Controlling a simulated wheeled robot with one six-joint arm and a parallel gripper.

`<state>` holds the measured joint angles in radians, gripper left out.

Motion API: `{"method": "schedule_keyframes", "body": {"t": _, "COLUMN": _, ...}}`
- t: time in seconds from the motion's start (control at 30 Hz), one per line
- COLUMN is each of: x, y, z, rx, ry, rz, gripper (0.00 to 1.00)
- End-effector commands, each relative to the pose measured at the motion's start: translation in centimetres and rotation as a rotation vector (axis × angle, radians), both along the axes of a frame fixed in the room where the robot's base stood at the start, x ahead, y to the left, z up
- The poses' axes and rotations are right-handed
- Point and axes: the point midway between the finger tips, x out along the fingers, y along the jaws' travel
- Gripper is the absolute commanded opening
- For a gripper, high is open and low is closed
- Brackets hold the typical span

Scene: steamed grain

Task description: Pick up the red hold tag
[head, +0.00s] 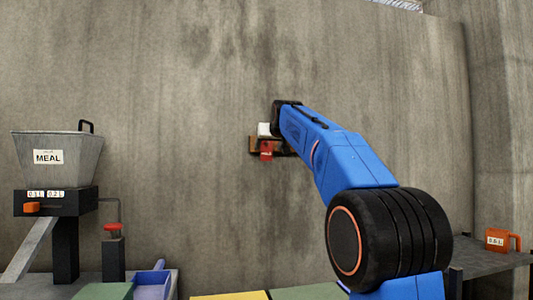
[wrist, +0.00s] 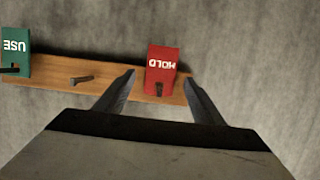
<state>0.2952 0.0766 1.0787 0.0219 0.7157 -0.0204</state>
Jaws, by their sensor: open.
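The red hold tag (head: 266,151) hangs on a small wooden rack on the concrete wall in the head view. In the wrist view the red tag (wrist: 162,70) shows upside down with the word HOLD, hanging from a dark peg. My gripper (wrist: 158,80) is open, with one finger on each side of the tag's peg end. I cannot tell whether either finger touches the tag. In the head view my blue arm reaches to the rack and hides its right part; the fingers are hidden there.
A wooden rack (wrist: 60,74) carries a bare peg (wrist: 82,79) and a green USE tag (wrist: 15,52) left of the red tag. A MEAL hopper (head: 55,155) stands at the left. An orange measuring cup (head: 499,240) sits on a shelf at the right.

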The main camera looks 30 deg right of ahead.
Motion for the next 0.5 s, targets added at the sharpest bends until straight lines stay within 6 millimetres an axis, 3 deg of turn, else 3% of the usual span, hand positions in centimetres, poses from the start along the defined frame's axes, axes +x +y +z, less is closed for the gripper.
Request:
{"method": "schedule_keyframes", "body": {"t": 0.1, "x": 1.32, "y": -0.32, "z": -0.44, "rx": 0.0, "ry": 0.001, "rz": 0.0, "gripper": 0.62}}
{"method": "schedule_keyframes", "body": {"t": 0.37, "x": 1.54, "y": -0.38, "z": -0.47, "rx": -0.001, "ry": 0.0, "rz": 0.0, "gripper": 0.62}}
{"method": "schedule_keyframes", "body": {"t": 0.5, "x": 1.54, "y": -0.38, "z": -0.48, "rx": -0.001, "ry": 0.0, "rz": 0.0, "gripper": 0.29}}
